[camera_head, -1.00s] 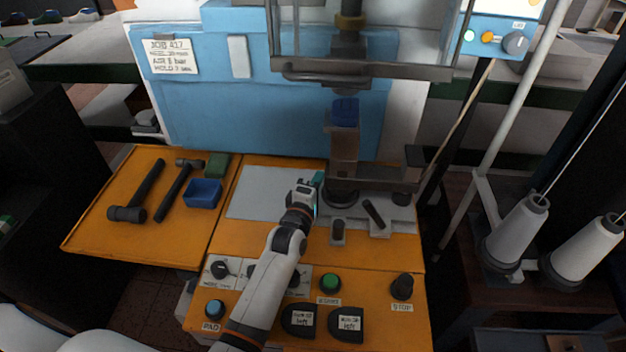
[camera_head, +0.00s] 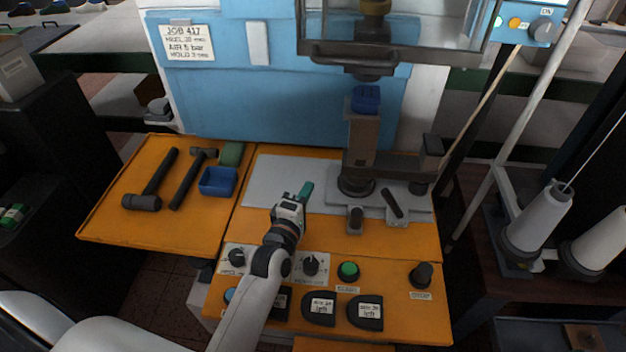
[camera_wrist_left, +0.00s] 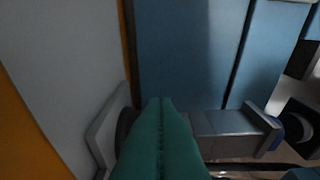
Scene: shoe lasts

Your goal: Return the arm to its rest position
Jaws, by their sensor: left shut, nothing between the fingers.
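My left arm comes in from the lower left in the head view. Its gripper (camera_head: 306,190) is above the grey plate (camera_head: 262,180) on the orange bench, left of the clamp post (camera_head: 362,142). The green fingers are together with nothing between them. In the left wrist view the shut green fingers (camera_wrist_left: 158,112) fill the lower middle, with the grey post lying across behind them. My right gripper is not in view.
Hammers (camera_head: 152,180) and a blue bin (camera_head: 218,181) lie on the left shelf. A press with a guard frame (camera_head: 390,55) stands behind. Thread cones (camera_head: 540,215) stand at right.

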